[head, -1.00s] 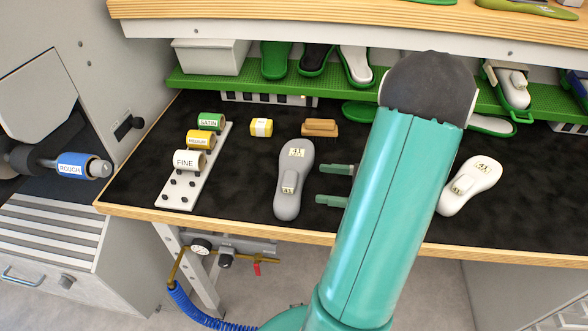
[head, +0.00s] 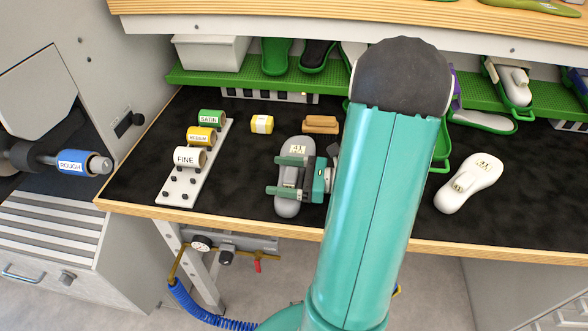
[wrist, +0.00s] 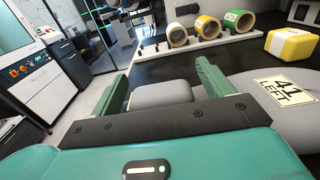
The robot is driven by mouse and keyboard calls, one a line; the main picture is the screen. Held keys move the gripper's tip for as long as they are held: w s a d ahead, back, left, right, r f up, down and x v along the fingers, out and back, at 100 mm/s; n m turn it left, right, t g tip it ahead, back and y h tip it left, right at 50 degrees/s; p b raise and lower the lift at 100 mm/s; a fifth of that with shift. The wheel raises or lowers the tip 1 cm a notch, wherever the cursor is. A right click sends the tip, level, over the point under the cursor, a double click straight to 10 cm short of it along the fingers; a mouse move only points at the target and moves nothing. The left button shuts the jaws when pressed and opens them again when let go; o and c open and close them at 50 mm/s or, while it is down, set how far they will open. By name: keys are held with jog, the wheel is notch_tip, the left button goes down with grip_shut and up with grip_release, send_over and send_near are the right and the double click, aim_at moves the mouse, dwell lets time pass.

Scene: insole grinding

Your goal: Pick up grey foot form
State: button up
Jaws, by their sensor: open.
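The grey foot form (head: 294,150) lies on the black bench mat, its label end toward the back. My gripper (head: 278,176) is over its middle, coming from the right, with its two green fingers apart on either side of the form's raised block. In the wrist view the grey block (wrist: 162,94) shows between the open fingers of my gripper (wrist: 160,90), and the form's labelled surface (wrist: 285,110) reads 41 LEFT at the right. I cannot tell whether the fingers touch the block.
A rack (head: 178,194) with FINE, MEDIUM and SATIN rolls stands to the left. A yellow-and-white block (head: 262,124) and a brown block (head: 320,124) lie behind the form. A white foot form (head: 469,183) lies to the right. A green shelf (head: 200,79) runs along the back.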

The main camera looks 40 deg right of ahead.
jog(key=c, duration=1.2)
jog(key=shift+o, duration=0.2)
jog(key=shift+r, duration=0.1)
